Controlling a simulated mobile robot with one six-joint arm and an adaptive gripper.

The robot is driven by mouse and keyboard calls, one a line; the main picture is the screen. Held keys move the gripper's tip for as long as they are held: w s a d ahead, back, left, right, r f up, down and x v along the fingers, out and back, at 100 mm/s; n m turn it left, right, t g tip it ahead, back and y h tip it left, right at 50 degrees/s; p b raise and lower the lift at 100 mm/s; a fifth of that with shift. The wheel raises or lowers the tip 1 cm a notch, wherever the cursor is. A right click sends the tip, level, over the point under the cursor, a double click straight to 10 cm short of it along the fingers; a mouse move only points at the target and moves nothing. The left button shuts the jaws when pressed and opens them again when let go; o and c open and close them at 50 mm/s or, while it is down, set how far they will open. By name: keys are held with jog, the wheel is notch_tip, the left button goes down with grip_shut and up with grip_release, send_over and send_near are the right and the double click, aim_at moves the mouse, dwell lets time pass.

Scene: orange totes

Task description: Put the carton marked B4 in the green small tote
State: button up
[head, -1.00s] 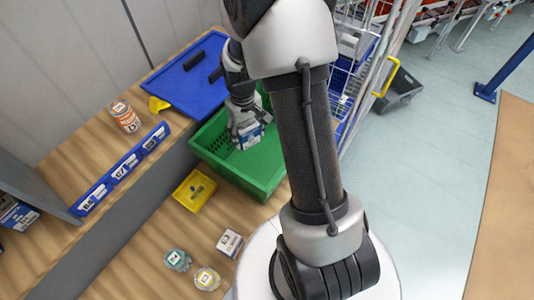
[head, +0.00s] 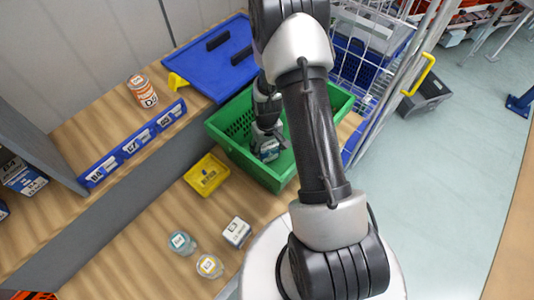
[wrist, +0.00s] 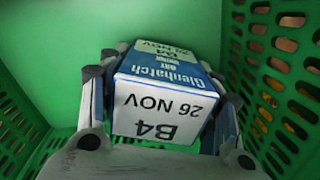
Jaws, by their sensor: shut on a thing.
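The carton marked B4 (wrist: 160,95) is blue and white, with "B4 26 NOV" on its white end face, in the wrist view. My gripper (wrist: 160,105) has a finger on each side of it and is shut on it. The green small tote (head: 229,150) stands right of the shelf; its green perforated walls surround the carton in the wrist view. In the head view my gripper (head: 268,140) reaches down inside the tote with the carton (head: 268,152) low in it. I cannot tell whether the carton touches the tote floor.
A blue lid (head: 215,60) lies behind the tote. A yellow tray (head: 207,174), two jars (head: 182,243) and a small white carton (head: 236,231) stand in front of it. An orange-labelled can (head: 143,91) and a blue label strip (head: 133,144) are at left. A wire cart (head: 372,50) is at right.

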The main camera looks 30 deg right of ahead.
jog(key=shift+f, duration=1.2)
jog(key=shift+f+b, duration=0.2)
jog(key=shift+b, duration=0.15)
jog(key=o, duration=1.3)
jog(key=shift+c, duration=0.2)
